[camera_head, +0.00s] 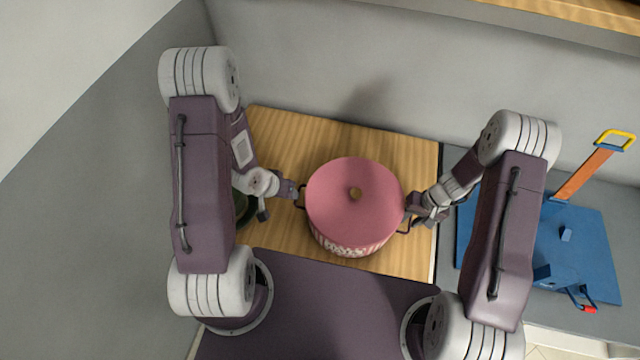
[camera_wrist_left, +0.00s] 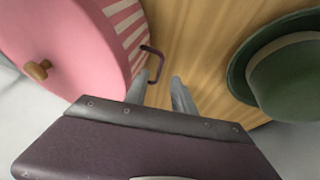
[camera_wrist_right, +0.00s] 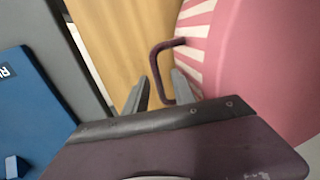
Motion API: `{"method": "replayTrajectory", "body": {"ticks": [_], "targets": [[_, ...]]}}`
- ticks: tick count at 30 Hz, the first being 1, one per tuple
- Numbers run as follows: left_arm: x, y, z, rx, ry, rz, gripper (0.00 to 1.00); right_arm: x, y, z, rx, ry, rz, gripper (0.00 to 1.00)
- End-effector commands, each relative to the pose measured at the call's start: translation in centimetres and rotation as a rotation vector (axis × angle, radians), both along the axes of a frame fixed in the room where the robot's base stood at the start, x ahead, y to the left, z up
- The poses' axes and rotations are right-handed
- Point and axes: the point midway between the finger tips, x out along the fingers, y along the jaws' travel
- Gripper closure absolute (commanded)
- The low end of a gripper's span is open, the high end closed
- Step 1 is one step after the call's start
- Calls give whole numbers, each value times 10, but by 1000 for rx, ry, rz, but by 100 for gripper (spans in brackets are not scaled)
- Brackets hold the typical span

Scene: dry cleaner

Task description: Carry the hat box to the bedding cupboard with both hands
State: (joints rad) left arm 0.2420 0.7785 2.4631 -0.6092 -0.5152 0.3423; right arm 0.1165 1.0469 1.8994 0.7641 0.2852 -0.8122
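The hat box (camera_head: 335,205) is round, with a pink lid, a small wooden knob and pink-and-white striped sides. It stands on a wooden surface between my arms; it also shows in the left wrist view (camera_wrist_left: 70,45) and right wrist view (camera_wrist_right: 245,60). A dark handle sticks out on each side. My left gripper (camera_head: 295,191) is open, with the left handle (camera_wrist_left: 158,58) between or just beyond its fingertips. My right gripper (camera_head: 412,206) is open, with the right handle (camera_wrist_right: 155,62) between its fingers. I cannot identify the bedding cupboard in these views.
A green hat (camera_wrist_left: 290,75) lies on the wooden surface (camera_head: 300,127) close to my left gripper. A blue board (camera_head: 595,245) with an orange, yellow-ended strap lies on the grey counter at right. A grey wall stands behind.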

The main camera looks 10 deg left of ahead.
Motion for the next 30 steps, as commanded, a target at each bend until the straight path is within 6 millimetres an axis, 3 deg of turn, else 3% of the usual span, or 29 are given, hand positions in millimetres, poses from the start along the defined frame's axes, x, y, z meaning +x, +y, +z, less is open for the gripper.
{"method": "replayTrajectory", "body": {"ticks": [6, 15, 17, 24, 30], "targets": [[-13, 8, 33, -1, -3, 1, 69, 0, 0, 0, 0, 0, 0, 69], [-16, 9, 39, 0, 0, 1, 69, 0, -1, 5, 1, -1, 1, 69], [-16, 9, 39, 0, 0, 1, 69, 1, -3, 14, 1, -4, 0, 69], [-16, 9, 39, 0, 0, 1, 69, 1, -15, 74, 0, -8, -2, 69], [-16, 9, 39, 0, 0, 1, 69, 0, -22, 109, 0, -3, -1, 69]]}}
